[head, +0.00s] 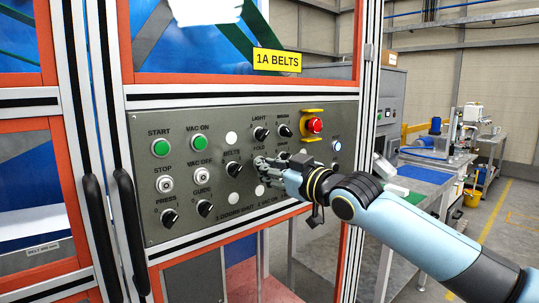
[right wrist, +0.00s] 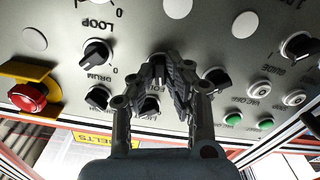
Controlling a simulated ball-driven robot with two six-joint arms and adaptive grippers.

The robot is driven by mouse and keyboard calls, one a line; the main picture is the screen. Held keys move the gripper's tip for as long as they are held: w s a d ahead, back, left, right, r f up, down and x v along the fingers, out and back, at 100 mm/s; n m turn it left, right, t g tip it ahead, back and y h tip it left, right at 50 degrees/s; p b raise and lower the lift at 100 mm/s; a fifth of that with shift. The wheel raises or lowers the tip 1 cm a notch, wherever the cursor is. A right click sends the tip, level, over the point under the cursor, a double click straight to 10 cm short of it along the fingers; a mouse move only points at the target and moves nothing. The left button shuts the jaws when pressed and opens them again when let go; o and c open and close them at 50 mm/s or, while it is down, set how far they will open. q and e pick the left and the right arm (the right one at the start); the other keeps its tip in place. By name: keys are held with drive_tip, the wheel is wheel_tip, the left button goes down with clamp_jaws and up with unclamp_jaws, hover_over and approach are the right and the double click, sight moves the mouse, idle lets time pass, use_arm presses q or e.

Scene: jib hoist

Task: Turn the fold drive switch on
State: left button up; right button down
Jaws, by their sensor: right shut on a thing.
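The control panel (head: 220,208) is a grey plate with labelled buttons and black rotary switches. My right gripper (head: 263,166) reaches in from the right to the switch position just below the FOLD label (head: 259,150). In the right wrist view, which shows the panel upside down, my right gripper (right wrist: 166,78) is shut on a black knob, the fold drive switch (right wrist: 158,59). The fingers hide most of this knob, so its pointer angle cannot be told. My left gripper is not in view.
The BELTS switch (head: 233,169) is close left of the gripper. The LIGHT switch (head: 261,133) is above it. A red emergency button (head: 315,124) with a yellow guard is to the upper right. Dark door handles (head: 130,232) stand out at left.

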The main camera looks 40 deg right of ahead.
drive_tip(key=shift+m+p, duration=3.35)
drive_tip(key=shift+m, duration=2.75)
drive_tip(key=c, duration=1.4)
unclamp_jaws()
drive_tip(key=shift+o, duration=0.2)
